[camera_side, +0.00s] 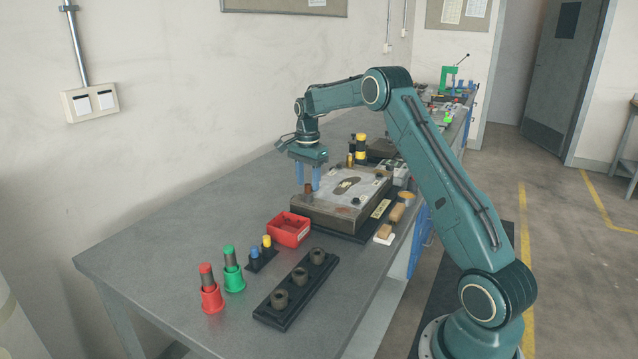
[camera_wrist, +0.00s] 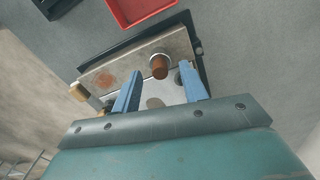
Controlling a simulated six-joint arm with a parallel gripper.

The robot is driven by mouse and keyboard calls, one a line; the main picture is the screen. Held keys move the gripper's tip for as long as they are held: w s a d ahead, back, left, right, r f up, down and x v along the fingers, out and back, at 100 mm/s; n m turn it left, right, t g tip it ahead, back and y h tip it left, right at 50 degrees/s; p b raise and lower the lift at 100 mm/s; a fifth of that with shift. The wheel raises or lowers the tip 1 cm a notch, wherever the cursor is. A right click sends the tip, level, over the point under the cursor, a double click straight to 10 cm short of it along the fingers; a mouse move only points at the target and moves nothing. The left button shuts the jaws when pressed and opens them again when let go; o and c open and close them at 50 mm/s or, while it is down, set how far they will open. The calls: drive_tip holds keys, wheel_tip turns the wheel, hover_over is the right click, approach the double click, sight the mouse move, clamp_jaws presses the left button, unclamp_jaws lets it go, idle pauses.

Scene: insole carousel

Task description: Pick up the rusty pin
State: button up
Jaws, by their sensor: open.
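The rusty pin (camera_wrist: 160,67) is a short brown cylinder standing in a pale round collar near the edge of the metal plate (camera_wrist: 182,42) in the wrist view. In the side view the pin (camera_side: 308,189) shows at the plate's left corner, near my fingertips. My gripper (camera_side: 307,184) points down over that corner with its blue fingers apart. In the wrist view my gripper (camera_wrist: 158,70) is open, with the pin's top between the lines of its two fingertips. I cannot tell whether either finger touches the pin. Nothing is held.
The plate sits on a thick fixture (camera_side: 318,216) on a black base. A red bin (camera_side: 289,230) stands close in front. Red (camera_side: 212,297) and green (camera_side: 234,279) holders and a black rack (camera_side: 295,290) stand nearer. The bench's left side is clear.

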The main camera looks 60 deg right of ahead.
sight(308, 184)
drive_tip(key=shift+f, duration=0.35)
clamp_jaws()
drive_tip(key=shift+r, duration=0.15)
idle(0.3)
wheel_tip(308, 184, up, 20)
drive_tip(key=shift+f, duration=0.2)
idle(0.6)
idle(0.5)
